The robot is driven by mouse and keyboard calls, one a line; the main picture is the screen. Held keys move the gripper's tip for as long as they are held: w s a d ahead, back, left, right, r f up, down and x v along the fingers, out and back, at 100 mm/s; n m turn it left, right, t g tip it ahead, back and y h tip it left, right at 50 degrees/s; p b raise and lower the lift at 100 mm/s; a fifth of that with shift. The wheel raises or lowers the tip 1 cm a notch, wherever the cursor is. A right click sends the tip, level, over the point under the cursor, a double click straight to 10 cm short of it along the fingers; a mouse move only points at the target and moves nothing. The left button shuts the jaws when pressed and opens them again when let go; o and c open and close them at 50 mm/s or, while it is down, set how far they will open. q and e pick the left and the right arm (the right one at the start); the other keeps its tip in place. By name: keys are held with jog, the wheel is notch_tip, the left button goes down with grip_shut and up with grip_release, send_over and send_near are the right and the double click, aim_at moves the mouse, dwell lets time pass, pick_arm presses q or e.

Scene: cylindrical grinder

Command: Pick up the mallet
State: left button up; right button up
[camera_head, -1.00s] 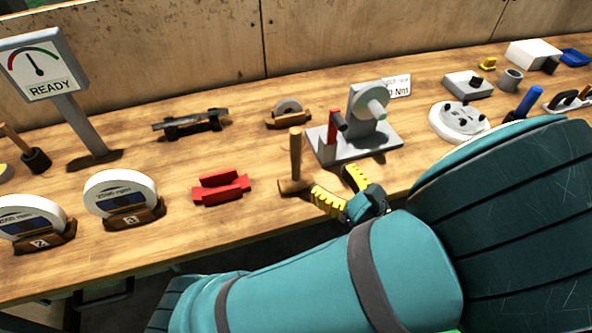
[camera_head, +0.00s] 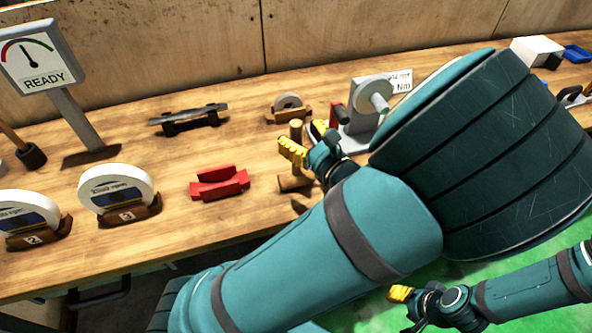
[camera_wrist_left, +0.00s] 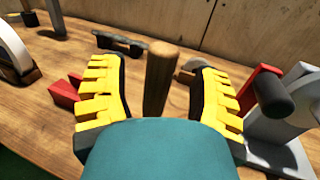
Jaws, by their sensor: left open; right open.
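The mallet stands with its wooden handle (camera_head: 296,130) pointing up and its head (camera_head: 291,183) on the bench. My left gripper (camera_head: 306,142) is open at the handle, its yellow fingers near the handle's upper part and hiding its middle. In the left wrist view the handle (camera_wrist_left: 160,80) stands between the two open fingers (camera_wrist_left: 160,95), with a gap to each side. My right gripper (camera_head: 402,302) is open and empty at the lower right, over the green floor.
A red block (camera_head: 219,183) lies left of the mallet. Wheels (camera_head: 117,190) in stands are at the left. My left arm covers the bench's right part.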

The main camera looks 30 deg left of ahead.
pick_arm(q)
jog(key=shift+x, duration=0.85)
jog(key=shift+o, duration=0.2)
grip_shut()
